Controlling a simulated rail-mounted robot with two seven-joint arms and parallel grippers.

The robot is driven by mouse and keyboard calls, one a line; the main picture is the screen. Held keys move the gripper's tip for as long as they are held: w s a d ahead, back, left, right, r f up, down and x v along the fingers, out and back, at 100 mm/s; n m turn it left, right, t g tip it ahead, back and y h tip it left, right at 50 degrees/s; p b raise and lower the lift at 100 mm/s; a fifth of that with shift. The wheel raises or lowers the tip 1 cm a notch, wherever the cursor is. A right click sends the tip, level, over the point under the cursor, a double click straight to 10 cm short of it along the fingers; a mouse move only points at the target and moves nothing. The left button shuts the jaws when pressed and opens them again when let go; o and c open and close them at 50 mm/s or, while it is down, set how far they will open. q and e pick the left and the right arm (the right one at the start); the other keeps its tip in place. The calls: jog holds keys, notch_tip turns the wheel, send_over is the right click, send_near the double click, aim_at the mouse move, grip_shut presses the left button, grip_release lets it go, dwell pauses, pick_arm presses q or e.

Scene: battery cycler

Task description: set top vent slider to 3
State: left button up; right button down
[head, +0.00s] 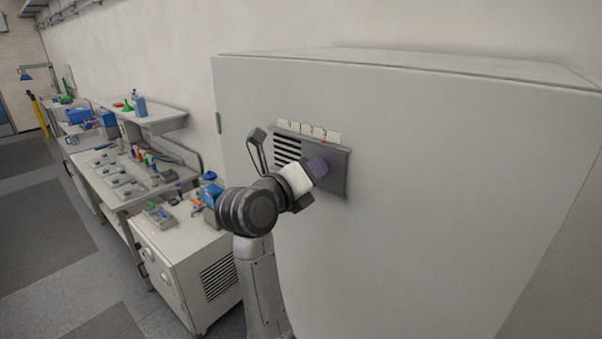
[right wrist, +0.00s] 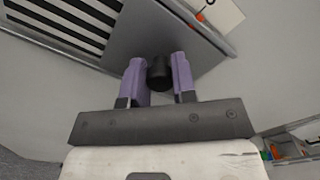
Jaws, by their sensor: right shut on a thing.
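The vent panel (head: 338,181) is a dark grey plate on the front of the large pale cabinet, with black slots on its left part. White number tags (head: 308,131) run along its top edge, and a small red mark shows below them. My right gripper (head: 318,166), with purple fingers, is at the panel's right part. In the right wrist view, its fingers (right wrist: 159,66) are shut on the round black slider knob (right wrist: 159,74), one on each side. The gripper hides the knob in the head view. My left gripper is not in view.
The cabinet (head: 430,180) fills the right side, and its face around the panel is clear. A low white unit (head: 185,262) with small items on top stands to the left. Beyond it, a workbench (head: 112,203) holds trays and bottles. Grey floor is open at the far left.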

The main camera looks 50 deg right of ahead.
jog(key=shift+s+r, duration=0.15)
jog(key=shift+s, duration=0.05)
jog(key=c, duration=0.9)
grip_release()
jog(key=shift+d, duration=0.1)
jog(key=a+b, duration=0.1)
jog(key=a, duration=0.3)
jog(key=a+b, duration=0.2)
jog(key=a, duration=0.3)
jog(key=a+b, duration=0.2)
jog(key=a, duration=0.3)
jog(key=shift+s, duration=0.35)
jog(key=shift+d, duration=0.1)
